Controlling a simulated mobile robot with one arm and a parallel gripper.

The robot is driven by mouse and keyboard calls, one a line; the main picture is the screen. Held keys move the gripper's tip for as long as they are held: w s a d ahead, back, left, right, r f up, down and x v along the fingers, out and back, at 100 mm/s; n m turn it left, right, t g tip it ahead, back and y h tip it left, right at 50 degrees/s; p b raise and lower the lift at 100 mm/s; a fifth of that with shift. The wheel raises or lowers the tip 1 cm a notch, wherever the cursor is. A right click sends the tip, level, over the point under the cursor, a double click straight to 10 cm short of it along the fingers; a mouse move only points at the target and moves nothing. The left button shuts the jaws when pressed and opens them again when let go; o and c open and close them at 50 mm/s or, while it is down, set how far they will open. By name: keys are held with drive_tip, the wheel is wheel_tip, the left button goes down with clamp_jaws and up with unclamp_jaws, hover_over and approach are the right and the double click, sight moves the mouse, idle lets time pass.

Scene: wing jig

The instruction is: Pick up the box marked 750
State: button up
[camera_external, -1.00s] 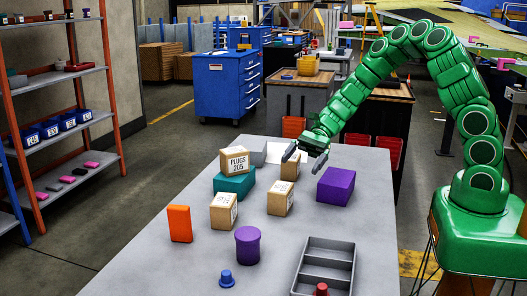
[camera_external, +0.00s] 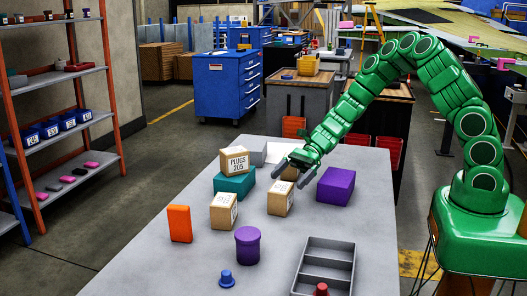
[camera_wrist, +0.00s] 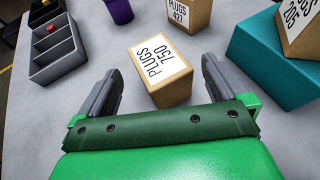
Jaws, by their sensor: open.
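The tan box marked PLUGS 750 (camera_wrist: 166,82) lies ahead of my gripper (camera_wrist: 160,67) in the wrist view, framed between its two spread fingers. In the external view it appears to be the tan box (camera_external: 279,200) on the grey table, just in front of my gripper (camera_external: 290,179); its label is unreadable there. My gripper is open and empty, tilted down toward the front of the table. I cannot tell how high the fingers are above the box.
A tan PLUGS 427 box (camera_wrist: 188,12) stands beyond. A PLUGS 205 box (camera_external: 235,161) sits on a teal box (camera_external: 233,184). A purple box (camera_external: 336,186), purple cylinder (camera_external: 247,246) and grey tray (camera_external: 330,243) stand nearby.

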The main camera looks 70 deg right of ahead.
sight(283, 185)
drive_tip(key=shift+x, duration=1.55)
drive_tip(key=shift+c, duration=0.5)
drive_tip(key=c, duration=1.2)
